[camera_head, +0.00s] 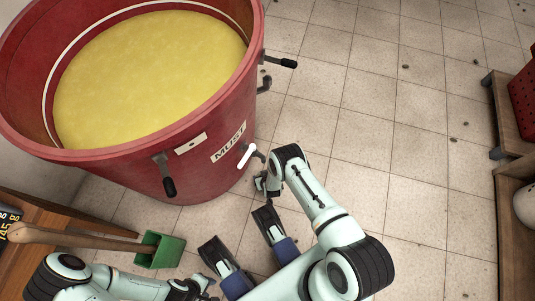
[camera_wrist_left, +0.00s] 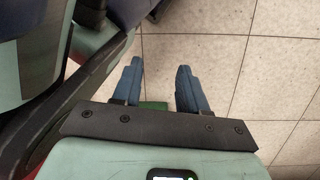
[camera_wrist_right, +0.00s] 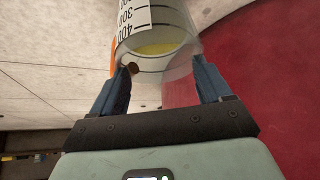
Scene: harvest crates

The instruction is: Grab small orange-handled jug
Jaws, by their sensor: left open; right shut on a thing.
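My right gripper (camera_wrist_right: 163,72) is shut on a clear jug (camera_wrist_right: 152,48), with its fingers on either side of the jug's end. The jug has a white scale with black numbers and some yellow inside. An orange strip (camera_wrist_right: 114,50) shows along its left side, perhaps the handle. I cannot tell whether the jug is upright. In the head view, the right arm reaches to beside the red vat, and I cannot make out the jug clearly there. My left gripper (camera_head: 238,232) is open and empty above the floor; its spread fingers also show in the left wrist view (camera_wrist_left: 157,85).
A green scoop (camera_head: 160,250) lies left of my left gripper. Wooden shelving (camera_head: 515,140) is at right.

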